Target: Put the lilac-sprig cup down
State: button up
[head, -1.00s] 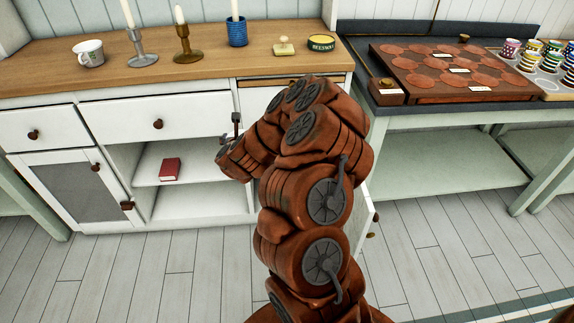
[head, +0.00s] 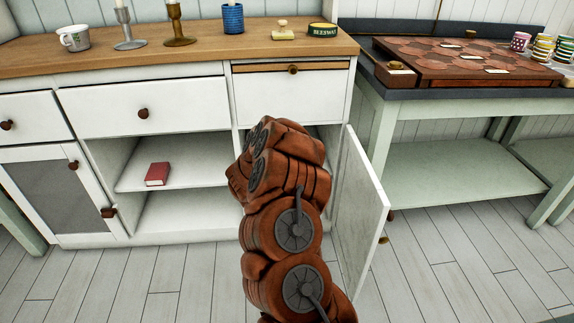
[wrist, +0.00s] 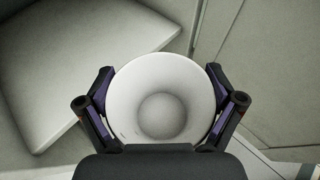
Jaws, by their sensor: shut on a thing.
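A white cup (wrist: 125,85) is in my gripper (wrist: 160,103) in the wrist view. I look down into its plain, empty-looking inside, and the fingers close on it from the left and right. Its outer side is hidden, so I cannot see a lilac sprig. In the head view the gripper and this cup are hidden behind my brown arm, which reaches toward the open right bay of the white cabinet. Another white cup (head: 75,38), with a faint mark on it, stands at the left of the wooden counter (head: 185,52).
A pale shelf board (wrist: 85,60) lies left of the held cup in the wrist view. The open cabinet door (head: 360,205) stands right of my arm. A red book (head: 157,173) lies on the middle bay's shelf, with free room around it. Candlesticks and a blue holder (head: 233,18) stand on the counter.

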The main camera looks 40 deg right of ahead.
jog(key=w+d, duration=0.3)
jog(key=w, duration=0.1)
jog(key=w+d, duration=0.3)
jog(key=w, duration=0.1)
jog(key=w+d+b, duration=0.1)
jog(key=w+d, duration=0.3)
jog(key=shift+w, duration=0.4)
jog(key=shift+w+d, duration=0.4)
jog(key=shift+w, duration=0.3)
jog(key=shift+f+b, duration=0.85)
jog(key=shift+f, duration=0.95)
jog(key=shift+f, duration=0.1)
jog(key=o, duration=0.9)
jog(key=shift+o, duration=0.2)
jog(key=shift+r, duration=0.2)
jog(key=p+v, duration=0.2)
jog(key=v, duration=1)
